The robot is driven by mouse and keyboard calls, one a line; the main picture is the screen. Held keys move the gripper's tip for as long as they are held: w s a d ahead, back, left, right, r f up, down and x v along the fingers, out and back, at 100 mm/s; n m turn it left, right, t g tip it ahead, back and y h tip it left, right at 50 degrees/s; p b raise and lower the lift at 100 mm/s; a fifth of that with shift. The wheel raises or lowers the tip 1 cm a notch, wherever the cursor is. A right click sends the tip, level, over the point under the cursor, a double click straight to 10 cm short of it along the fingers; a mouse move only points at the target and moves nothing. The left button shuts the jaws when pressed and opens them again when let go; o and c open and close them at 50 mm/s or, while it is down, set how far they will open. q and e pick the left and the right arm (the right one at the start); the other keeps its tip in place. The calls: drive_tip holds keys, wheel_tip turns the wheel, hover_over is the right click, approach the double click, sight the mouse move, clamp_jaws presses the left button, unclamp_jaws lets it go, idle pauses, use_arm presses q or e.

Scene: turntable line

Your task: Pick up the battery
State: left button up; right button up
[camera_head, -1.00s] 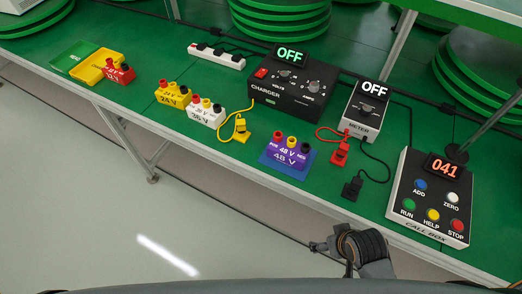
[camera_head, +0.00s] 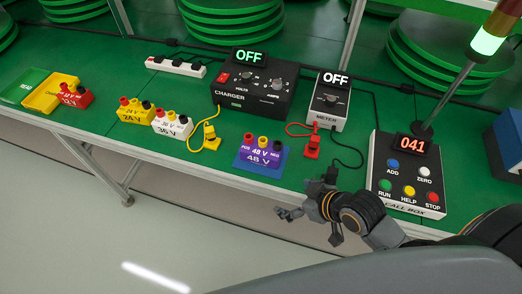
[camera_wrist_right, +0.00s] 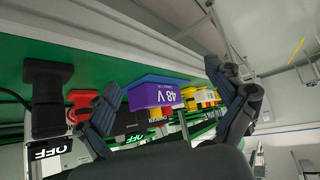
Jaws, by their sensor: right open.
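Several batteries stand on the green table. The purple 48 V battery (camera_head: 260,154) sits upright on a blue pad (camera_head: 244,160). To its left are the white 36 V battery (camera_head: 172,126) and the yellow 24 V battery (camera_head: 136,113). A red battery (camera_head: 75,98) stands at the far left beside a yellow tray (camera_head: 44,96). My right gripper (camera_head: 300,217) is open and empty, in front of the table edge, apart from the purple battery. In the right wrist view the purple battery (camera_wrist_right: 152,96) shows between the fingers, farther off. My left gripper is out of view.
A charger (camera_head: 252,94) and a meter (camera_head: 327,104), both reading OFF, stand behind. A yellow clip (camera_head: 211,139), a red clip (camera_head: 312,148) and a black clip (camera_head: 330,173) lie near the front. The call box (camera_head: 408,174) stands at right.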

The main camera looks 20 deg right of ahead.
drive_tip(key=w+d+r+n+t+y, duration=0.1)
drive_tip(key=w+d+r+t+y, duration=0.2)
drive_tip(key=w+r, duration=0.4)
drive_tip(key=t, duration=0.1)
approach(251, 142)
drive_tip(key=shift+w+f+p, duration=0.35)
drive_tip(key=shift+w+f, duration=0.25)
drive_tip(key=shift+w, duration=0.1)
drive_tip(key=p+x, duration=0.1)
drive_tip(key=x, duration=0.4)
drive_tip(key=shift+a, duration=0.3)
drive_tip(key=c, duration=2)
drive_tip(key=shift+o, duration=0.2)
drive_tip(key=shift+r, duration=0.15)
